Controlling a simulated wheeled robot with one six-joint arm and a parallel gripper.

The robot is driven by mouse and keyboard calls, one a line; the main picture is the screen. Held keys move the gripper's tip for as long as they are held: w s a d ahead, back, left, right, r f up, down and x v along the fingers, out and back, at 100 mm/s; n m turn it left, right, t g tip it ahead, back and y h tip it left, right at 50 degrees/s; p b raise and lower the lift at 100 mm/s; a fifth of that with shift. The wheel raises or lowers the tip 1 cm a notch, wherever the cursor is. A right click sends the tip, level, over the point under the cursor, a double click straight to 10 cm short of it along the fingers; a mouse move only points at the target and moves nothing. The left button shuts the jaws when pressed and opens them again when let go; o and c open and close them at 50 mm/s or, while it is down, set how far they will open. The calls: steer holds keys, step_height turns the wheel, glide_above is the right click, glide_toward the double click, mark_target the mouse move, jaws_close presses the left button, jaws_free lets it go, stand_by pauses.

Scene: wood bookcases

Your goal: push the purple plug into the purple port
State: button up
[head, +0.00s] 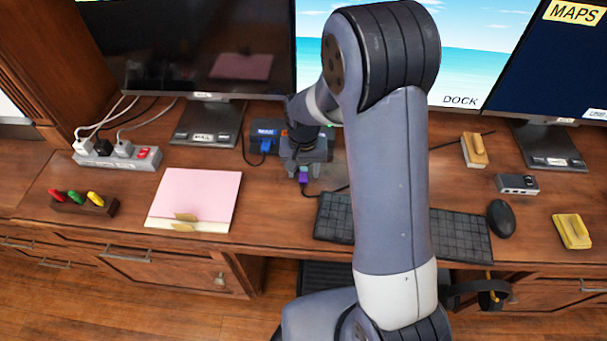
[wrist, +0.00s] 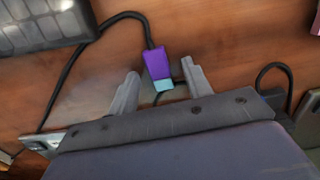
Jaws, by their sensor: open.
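The purple plug (wrist: 156,63) with its teal tip lies on the desk on a black cable, and it also shows in the head view (head: 304,175). In the wrist view my gripper (wrist: 160,72) is open, with one finger on each side of the plug. A gap shows on both sides, so it does not grip the plug. In the head view my gripper (head: 303,168) is low over the desk in front of the dark dock box (head: 284,144). The purple port is not visible; my gripper and arm cover part of the box.
A blue plug (head: 265,147) is at the box's left part. A keyboard (head: 462,236) lies to the right, partly behind my arm. A pink notepad (head: 196,194) lies to the left. Monitors stand behind. Bare desk lies between notepad and keyboard.

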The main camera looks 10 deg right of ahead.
jaws_close()
stand_by(0.4)
steer(key=shift+r, duration=0.15)
